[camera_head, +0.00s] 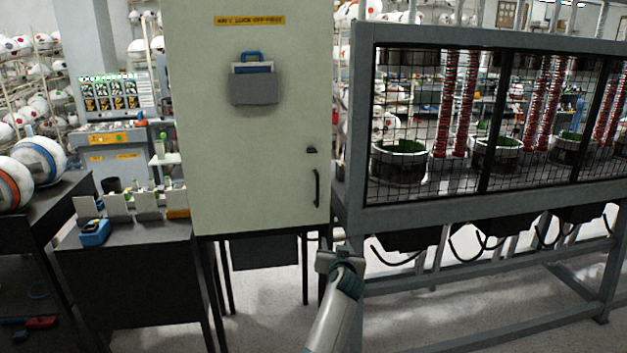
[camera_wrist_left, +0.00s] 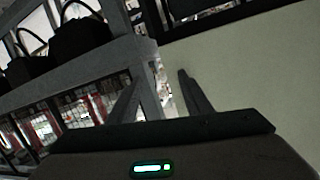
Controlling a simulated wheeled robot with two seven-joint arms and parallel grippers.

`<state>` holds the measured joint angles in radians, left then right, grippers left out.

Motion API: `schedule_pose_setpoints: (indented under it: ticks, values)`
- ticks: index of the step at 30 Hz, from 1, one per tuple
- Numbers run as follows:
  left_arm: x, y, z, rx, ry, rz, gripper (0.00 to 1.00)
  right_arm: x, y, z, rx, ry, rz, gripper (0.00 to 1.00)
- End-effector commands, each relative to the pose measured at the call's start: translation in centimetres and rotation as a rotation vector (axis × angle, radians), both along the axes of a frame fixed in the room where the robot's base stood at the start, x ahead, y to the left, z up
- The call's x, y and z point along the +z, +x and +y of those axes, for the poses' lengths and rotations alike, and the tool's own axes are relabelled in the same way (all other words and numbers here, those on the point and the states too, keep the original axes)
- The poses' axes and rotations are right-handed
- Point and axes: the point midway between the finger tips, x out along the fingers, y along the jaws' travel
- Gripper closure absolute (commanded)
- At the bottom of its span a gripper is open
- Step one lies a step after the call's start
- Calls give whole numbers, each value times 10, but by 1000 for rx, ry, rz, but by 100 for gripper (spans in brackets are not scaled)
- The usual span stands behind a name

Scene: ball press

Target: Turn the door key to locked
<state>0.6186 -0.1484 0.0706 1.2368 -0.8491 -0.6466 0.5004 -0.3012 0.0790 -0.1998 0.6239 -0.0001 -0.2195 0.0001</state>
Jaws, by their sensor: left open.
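A pale green cabinet door (camera_head: 250,130) stands shut left of centre in the head view. A small black key or lock knob (camera_head: 312,150) sits near its right edge, above a black vertical handle (camera_head: 317,187). My left gripper (camera_head: 325,243) is below the handle, near the cabinet's bottom right corner and apart from the key. In the left wrist view the two fingers of the left gripper (camera_wrist_left: 161,76) are spread with nothing between them. The pale door (camera_wrist_left: 255,85) fills the right side there; the key does not show. My right gripper is not in view.
A caged press frame (camera_head: 480,200) stands close right of the cabinet, with black hoses hanging below it. A dark side table (camera_head: 125,285) with boxes stands left. A grey pouch (camera_head: 254,90) hangs on the door. Floor is free in front.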

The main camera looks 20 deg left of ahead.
Motion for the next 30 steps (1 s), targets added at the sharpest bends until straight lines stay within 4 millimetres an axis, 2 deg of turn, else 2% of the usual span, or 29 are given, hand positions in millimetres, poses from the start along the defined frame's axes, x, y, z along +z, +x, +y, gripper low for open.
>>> schedule_pose_setpoints:
  ticks: [1, 3, 6, 9, 12, 14, 30]
  values:
    - [52, 9, 6, 34, -5, -64, 55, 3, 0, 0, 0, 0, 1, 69]
    - [106, 13, 15, 77, -13, -133, 55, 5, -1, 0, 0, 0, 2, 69]
    - [165, 13, 26, 128, -23, -209, 55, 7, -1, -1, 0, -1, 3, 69]
    - [202, 11, 34, 163, -33, -259, 55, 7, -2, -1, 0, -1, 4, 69]
    - [220, 9, 37, 179, -38, -282, 55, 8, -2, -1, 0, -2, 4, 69]
    - [223, 8, 38, 183, -38, -287, 55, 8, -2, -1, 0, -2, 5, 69]
    - [223, 9, 36, 182, -38, -286, 55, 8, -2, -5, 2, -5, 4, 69]
